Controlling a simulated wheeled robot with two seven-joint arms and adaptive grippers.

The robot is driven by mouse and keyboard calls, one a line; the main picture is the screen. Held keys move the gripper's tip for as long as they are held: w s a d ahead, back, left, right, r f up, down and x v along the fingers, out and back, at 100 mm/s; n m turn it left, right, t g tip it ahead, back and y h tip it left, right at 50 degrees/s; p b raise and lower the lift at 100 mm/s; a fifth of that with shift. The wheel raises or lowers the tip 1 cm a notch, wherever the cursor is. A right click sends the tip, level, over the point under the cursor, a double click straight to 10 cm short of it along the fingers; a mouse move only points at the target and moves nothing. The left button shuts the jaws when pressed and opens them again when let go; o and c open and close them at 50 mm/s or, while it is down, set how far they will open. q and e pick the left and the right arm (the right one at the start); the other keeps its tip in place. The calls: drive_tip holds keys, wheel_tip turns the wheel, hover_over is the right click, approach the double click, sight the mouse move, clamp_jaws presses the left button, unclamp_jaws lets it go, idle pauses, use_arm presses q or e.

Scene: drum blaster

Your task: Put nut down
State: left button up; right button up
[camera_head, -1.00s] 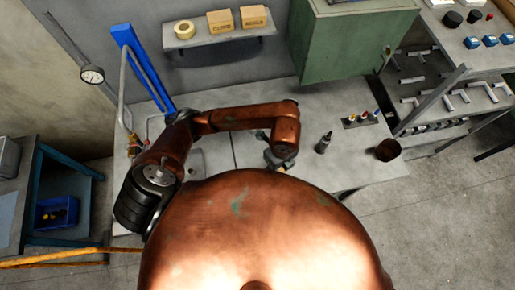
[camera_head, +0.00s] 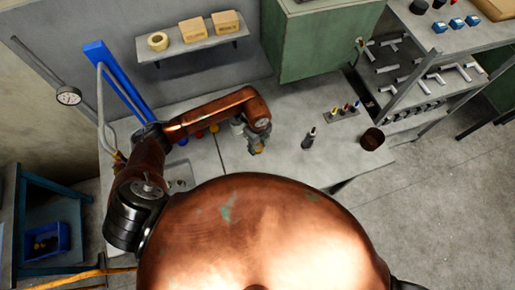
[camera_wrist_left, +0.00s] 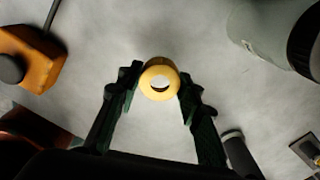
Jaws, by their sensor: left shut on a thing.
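The nut is a yellow, brass-like ring (camera_wrist_left: 160,66), seen in the left wrist view between the two dark fingertips of my left gripper (camera_wrist_left: 158,86). The fingers touch its left and right sides and hold it. Its round hole faces the camera. In the head view my left gripper (camera_head: 257,146) points down over the grey workbench (camera_head: 285,172), left of a black bottle. The nut is too small to make out there. I cannot tell whether the nut touches the bench. My right gripper is not in view.
The black bottle (camera_head: 309,139), a tool holder (camera_head: 341,113) and a brown cup (camera_head: 372,139) stand right of the gripper. In the wrist view an orange box (camera_wrist_left: 30,55) and a grey cylinder (camera_wrist_left: 275,35) flank bare surface around the nut.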

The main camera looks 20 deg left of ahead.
use_arm(q)
drive_tip(key=shift+w+a+f, duration=0.1)
drive_tip(key=shift+w+f, duration=0.05)
drive_tip(key=shift+f, duration=1.65)
drive_tip(key=shift+f, duration=0.1)
drive_tip(key=shift+f, duration=0.4)
drive_tip(key=o, duration=1.3)
drive_tip(key=shift+r, duration=0.1)
drive_tip(key=shift+c, duration=0.2)
wheel_tip(320, 180, up, 13)
